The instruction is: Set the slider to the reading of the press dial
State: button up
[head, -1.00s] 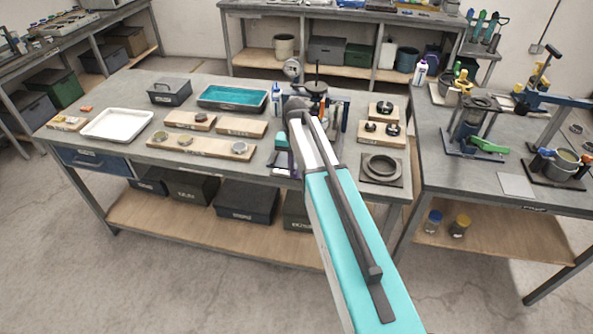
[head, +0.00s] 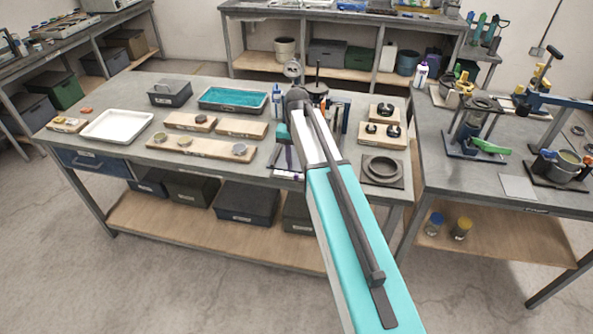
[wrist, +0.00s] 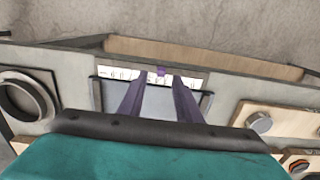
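The slider is a small purple piece (wrist: 161,71) on a white scale strip with dark marks (wrist: 120,74), near the bench's front edge in the wrist view. My gripper (wrist: 160,82) points at it with two grey-purple fingers apart, one to each side of the slider; contact is not visible. In the head view the slider's board (head: 284,173) shows partly at the bench front, left of my arm, which hides much of it and the gripper. A round dial (head: 293,69) stands behind my arm; its reading is too small to tell.
On the bench (head: 215,90) are a white tray (head: 118,125), a teal tray (head: 232,97), wooden blocks with round parts (head: 200,146) and a ring on a plate (head: 382,168) right of the slider board. A second bench (head: 430,135) with fixtures stands to the right.

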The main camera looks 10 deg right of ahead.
aim_at(297, 174)
notch_tip(297, 174, up, 10)
jog(key=b, duration=0.2)
jog(key=shift+r+b, duration=0.15)
jog(key=shift+b, duration=0.15)
dwell(0.5)
